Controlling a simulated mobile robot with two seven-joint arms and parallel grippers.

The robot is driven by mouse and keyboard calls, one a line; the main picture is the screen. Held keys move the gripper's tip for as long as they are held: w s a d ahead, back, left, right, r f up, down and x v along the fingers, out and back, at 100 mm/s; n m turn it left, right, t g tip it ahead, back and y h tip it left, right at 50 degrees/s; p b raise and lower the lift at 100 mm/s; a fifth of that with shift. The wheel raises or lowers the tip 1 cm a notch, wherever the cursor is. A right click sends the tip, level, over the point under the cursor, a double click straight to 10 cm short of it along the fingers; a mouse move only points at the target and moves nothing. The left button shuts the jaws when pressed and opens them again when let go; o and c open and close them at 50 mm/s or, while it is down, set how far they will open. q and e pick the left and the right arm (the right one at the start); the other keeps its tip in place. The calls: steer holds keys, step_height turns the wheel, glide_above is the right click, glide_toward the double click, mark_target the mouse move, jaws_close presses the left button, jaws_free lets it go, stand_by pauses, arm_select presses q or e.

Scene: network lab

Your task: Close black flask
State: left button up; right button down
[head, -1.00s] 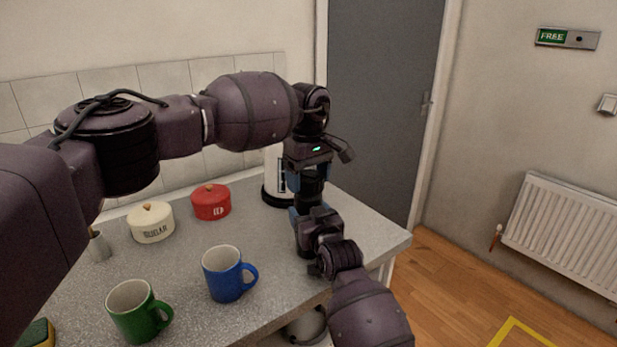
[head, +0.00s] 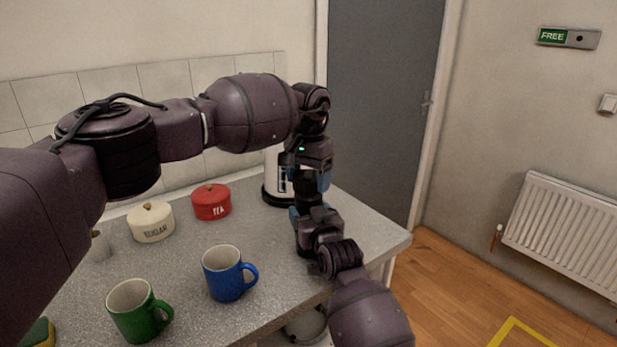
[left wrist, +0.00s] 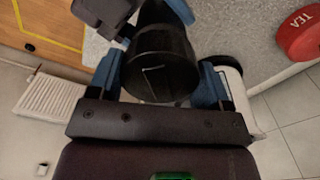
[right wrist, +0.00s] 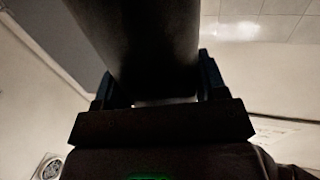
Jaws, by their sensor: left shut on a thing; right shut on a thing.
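The black flask (head: 306,197) is upright near the back right of the counter, mostly hidden between my grippers in the head view. My left gripper (head: 311,180) points down from above and is shut on its round black top, the lid (left wrist: 160,62). The left wrist view shows a blue finger on each side of the lid and a thin line mark on its face. My right gripper (head: 304,216) is lower and shut on the flask's body, a wide dark cylinder in the right wrist view (right wrist: 145,45). Whether the lid sits fully down is hidden.
A white appliance with a black base (head: 273,193) stands close behind the flask. A red tea tin (head: 211,204), a cream sugar tin (head: 152,224), a blue mug (head: 223,275) and a green mug (head: 134,313) stand to the left. The counter (head: 190,270) is clear between them.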

arm_select(q)
steer(key=o, duration=0.9)
steer(key=shift+r, duration=0.1)
steer(key=shift+r, duration=2.2)
steer(key=shift+c, duration=0.4)
